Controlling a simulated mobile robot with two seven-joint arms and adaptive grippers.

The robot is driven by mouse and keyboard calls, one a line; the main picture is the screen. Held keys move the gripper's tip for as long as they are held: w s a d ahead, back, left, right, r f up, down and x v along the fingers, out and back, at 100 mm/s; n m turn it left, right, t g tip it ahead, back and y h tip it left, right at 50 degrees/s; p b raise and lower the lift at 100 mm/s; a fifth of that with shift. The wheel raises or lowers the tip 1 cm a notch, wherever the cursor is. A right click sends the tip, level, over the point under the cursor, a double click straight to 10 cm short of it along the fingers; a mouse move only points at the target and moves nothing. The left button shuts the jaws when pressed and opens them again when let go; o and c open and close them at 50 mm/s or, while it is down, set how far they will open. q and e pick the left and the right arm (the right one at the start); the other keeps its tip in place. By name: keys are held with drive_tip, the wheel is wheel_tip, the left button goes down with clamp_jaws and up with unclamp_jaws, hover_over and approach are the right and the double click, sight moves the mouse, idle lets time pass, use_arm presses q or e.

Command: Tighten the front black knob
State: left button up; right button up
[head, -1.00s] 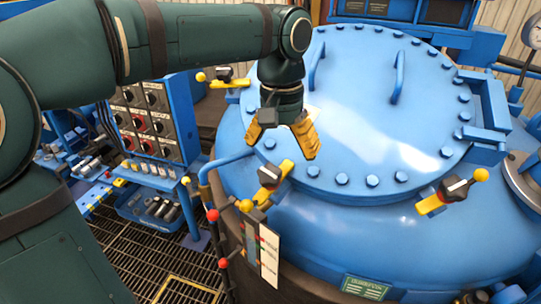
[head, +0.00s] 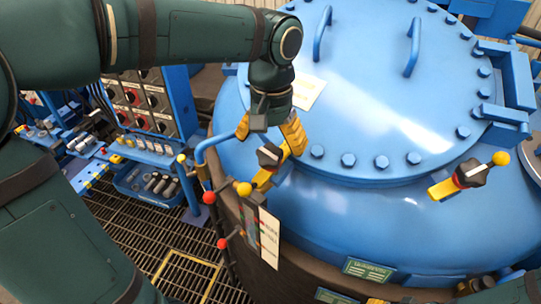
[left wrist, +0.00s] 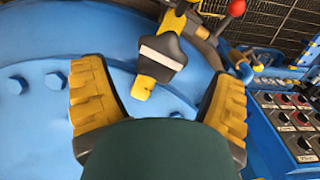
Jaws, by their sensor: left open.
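The front black knob (head: 269,156) sits on a yellow clamp bar (head: 263,178) with a yellow ball end, at the near left rim of the blue furnace lid. My left gripper (head: 268,140) points down just above the knob, its yellow fingers spread open on either side. In the left wrist view the black knob (left wrist: 163,52), with a pale stripe on top, lies beyond and between the open fingers (left wrist: 158,78). I see no contact between fingers and knob. My right gripper is not in view.
Another black knob (head: 470,174) on a yellow clamp stands at the right of the lid (head: 380,100). Bolts ring the lid. A blue pipe (head: 215,142), a red-balled lever (head: 210,197) and a label plate (head: 268,236) are close to the front knob. A control panel (head: 145,100) stands at left.

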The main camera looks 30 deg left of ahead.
sight(271, 149)
use_arm(q)
drive_tip(key=shift+f, duration=1.75)
drive_tip(key=c, duration=1.2)
